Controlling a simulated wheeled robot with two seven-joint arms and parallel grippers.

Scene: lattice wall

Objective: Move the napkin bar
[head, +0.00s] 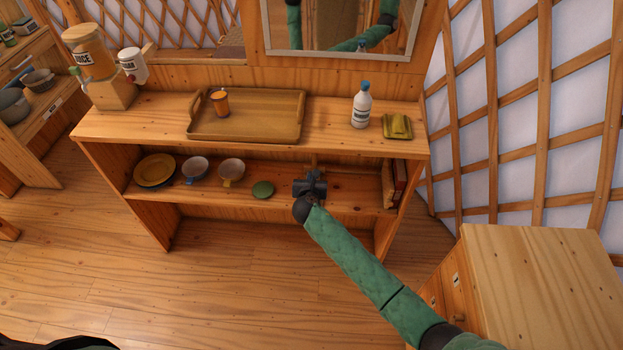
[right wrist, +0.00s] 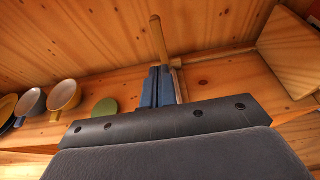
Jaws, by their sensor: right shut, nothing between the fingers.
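A thin wooden bar (right wrist: 158,40), which I take to be the napkin bar, shows just beyond my right fingertips in the right wrist view. Its lower end is hidden behind the fingers, so I cannot tell whether they touch it. In the head view a small part of it (head: 315,161) seems to show above my right gripper. My right gripper (head: 317,182) is inside the lower shelf of the wooden unit. Its blue-grey fingers (right wrist: 158,86) are shut with nothing between them. My left gripper is not in view.
On the lower shelf, left of my gripper, are a green disc (head: 263,189), two cups (head: 231,171) and yellow plates (head: 155,171). Books (head: 394,183) stand at its right end. The shelf top (head: 335,118) overhangs my gripper. A tray (head: 263,125) and a bottle (head: 361,106) stand on it.

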